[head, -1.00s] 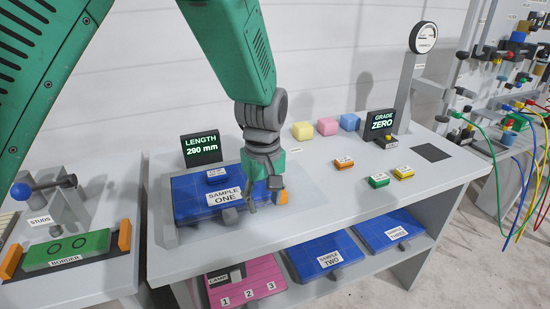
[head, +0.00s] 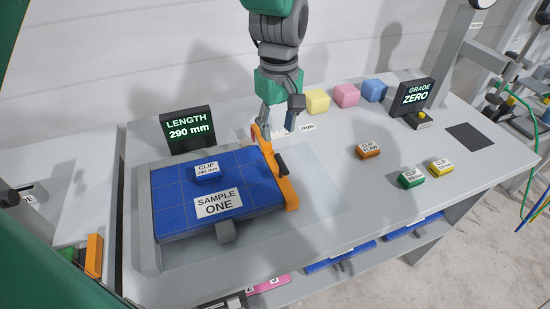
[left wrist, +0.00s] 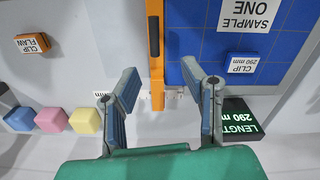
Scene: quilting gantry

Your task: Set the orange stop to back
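The orange stop (head: 290,192) is a long bar with a dark handle (head: 281,165). It runs along the right edge of the blue sample one (head: 178,212), from its back corner to its front corner. In the left wrist view the stop (left wrist: 156,75) runs upright in the picture, with its back end between the fingers. My left gripper (head: 278,124) is above the back end of the stop. It is open, and in the left wrist view the fingers (left wrist: 160,76) stand apart with gaps on both sides of the bar. My right gripper is not in view.
The length display (head: 188,128) reads 290 mm behind the sample. A blue clip (head: 207,171) lies on the sample. Orange (head: 369,151), green (head: 411,179) and yellow (head: 441,167) clips lie to the right, with pastel blocks (head: 346,95) behind.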

